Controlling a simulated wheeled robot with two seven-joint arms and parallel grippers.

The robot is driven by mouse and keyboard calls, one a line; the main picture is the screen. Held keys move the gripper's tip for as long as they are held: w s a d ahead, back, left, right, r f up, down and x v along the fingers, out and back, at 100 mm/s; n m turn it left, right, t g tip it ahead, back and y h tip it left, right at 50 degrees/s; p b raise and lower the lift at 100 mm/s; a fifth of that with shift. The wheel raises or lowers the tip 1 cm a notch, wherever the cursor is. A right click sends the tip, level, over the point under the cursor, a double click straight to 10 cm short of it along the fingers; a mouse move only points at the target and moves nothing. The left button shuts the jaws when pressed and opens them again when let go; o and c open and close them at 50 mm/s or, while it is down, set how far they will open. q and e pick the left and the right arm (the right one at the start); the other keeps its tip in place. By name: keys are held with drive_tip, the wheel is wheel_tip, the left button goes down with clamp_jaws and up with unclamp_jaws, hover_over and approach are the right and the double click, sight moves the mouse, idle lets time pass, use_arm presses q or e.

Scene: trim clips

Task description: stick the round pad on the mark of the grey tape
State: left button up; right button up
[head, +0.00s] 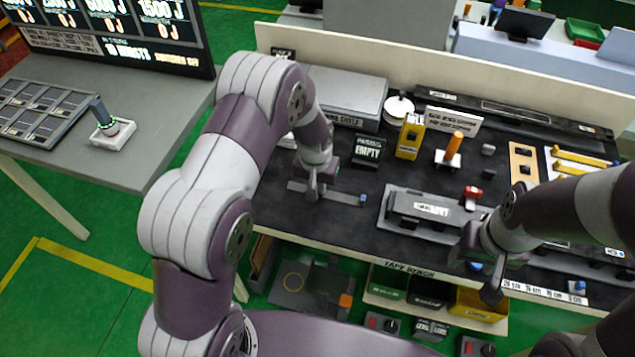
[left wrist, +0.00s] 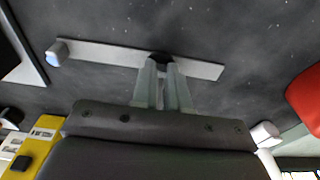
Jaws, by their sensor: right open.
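The grey tape (head: 340,195) lies as a narrow strip on the dark bench mat, with a small bluish block (head: 363,199) at its right end. In the left wrist view the tape (left wrist: 205,69) runs across behind my fingertips. My left gripper (head: 313,194) points down over the tape's middle. Its fingers (left wrist: 163,70) are close together on a small dark round piece, apparently the round pad (left wrist: 160,57). I cannot tell whether the pad touches the tape; any mark there is hidden. My right gripper (head: 484,272) is open near the bench's front edge.
A grey fixture (head: 432,210) stands right of the tape, with a red-topped part (head: 472,192) beside it. The mat just in front of the tape is clear.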

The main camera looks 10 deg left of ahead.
use_arm(q)
drive_tip(key=o, duration=0.4)
wheel_tip(320, 180, up, 12)
drive_tip(key=s+r+b, duration=0.1)
drive_tip(key=s+b, duration=0.1)
drive_tip(key=s+a, duration=0.1)
drive_tip(key=s, duration=0.4)
drive_tip(key=s+a, duration=0.1)
drive_tip(key=s, duration=0.5)
drive_tip(key=s+a, duration=0.2)
drive_tip(key=s, duration=0.4)
drive_tip(key=shift+a, duration=0.1)
